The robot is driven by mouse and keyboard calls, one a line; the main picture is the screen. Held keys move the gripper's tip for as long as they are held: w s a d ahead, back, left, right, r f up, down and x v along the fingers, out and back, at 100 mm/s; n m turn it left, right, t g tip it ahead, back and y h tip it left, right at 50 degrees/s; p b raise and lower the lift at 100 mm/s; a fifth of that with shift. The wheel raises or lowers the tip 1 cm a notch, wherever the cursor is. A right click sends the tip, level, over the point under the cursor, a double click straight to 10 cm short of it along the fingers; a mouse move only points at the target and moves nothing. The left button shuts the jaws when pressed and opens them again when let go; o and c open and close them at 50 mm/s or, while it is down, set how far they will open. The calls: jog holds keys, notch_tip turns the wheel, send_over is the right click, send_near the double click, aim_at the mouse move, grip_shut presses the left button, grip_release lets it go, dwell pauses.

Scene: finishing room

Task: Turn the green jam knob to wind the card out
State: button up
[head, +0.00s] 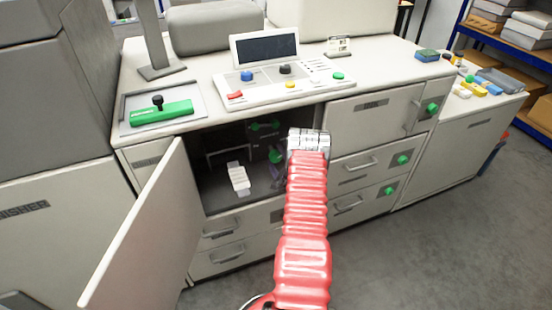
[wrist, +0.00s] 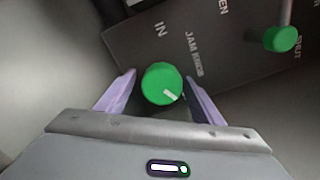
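The green jam knob (wrist: 162,84) sits on a dark panel marked "JAM KNOB" and "IN" in the wrist view. Its white mark points to the lower right. My gripper (wrist: 162,75) is open, with its purple fingers on either side of the knob and small gaps showing. In the head view a green knob (head: 276,156) shows inside the open cabinet beside my red-sleeved arm, which hides much of the gripper. A stepped white piece (head: 238,178) lies in the cabinet; I cannot tell whether it is the card.
A second green knob (wrist: 281,38) on a lever is at upper right in the wrist view. The cabinet door (head: 145,230) hangs open at the left. A control panel (head: 285,83) stands on top. Drawers with green knobs (head: 402,160) are to the right. Floor at right is clear.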

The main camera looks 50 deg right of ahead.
dwell(0.3)
jog(key=v, duration=1.3)
jog(key=shift+s+a, duration=0.2)
jog(key=shift+s, duration=0.1)
jog(key=shift+s+f, duration=0.1)
